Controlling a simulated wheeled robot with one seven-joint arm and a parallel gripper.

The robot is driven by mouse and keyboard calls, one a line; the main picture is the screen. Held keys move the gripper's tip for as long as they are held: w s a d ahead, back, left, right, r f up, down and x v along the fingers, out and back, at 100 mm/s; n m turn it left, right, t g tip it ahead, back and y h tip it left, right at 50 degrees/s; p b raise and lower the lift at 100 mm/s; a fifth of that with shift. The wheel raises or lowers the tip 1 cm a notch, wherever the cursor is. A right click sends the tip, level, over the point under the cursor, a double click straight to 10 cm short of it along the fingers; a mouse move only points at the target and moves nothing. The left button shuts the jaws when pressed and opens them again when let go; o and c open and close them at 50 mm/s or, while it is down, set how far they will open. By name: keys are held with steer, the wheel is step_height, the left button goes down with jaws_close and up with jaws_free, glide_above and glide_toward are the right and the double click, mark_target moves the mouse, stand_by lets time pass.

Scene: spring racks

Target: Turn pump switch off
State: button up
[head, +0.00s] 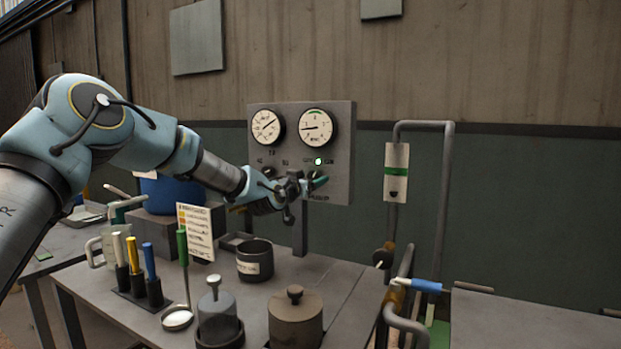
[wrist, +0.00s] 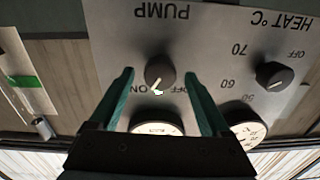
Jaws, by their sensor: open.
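The pump switch, a round black knob (wrist: 160,72), is on the grey panel (wrist: 112,50) under the upside-down label PUMP in the wrist view. Its pale pointer mark leans down-left, on the side of the ON label; the OFF label is partly covered. My gripper (wrist: 159,76) is open, with one teal finger on each side of the knob and a visible gap to both. How near the fingertips are in depth I cannot tell. In the head view my gripper (head: 308,184) is at the panel's lower part and hides the knob. A green lamp (head: 319,161) is lit above it.
The heat knob (wrist: 273,75) is beside the pump knob. Two gauges (head: 266,127) (head: 317,127) are higher on the panel. Below is a table (head: 345,290) with a dark pot (head: 254,260), lidded jars (head: 295,318) and colored-handled tools (head: 150,262). Pipes (head: 447,190) stand at right.

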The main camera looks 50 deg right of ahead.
jaws_close()
stand_by(0.6)
steer(key=shift+f+b, duration=0.1)
steer(key=shift+b, duration=0.25)
steer(key=shift+n+b, duration=5.85)
steer(key=shift+n, duration=0.05)
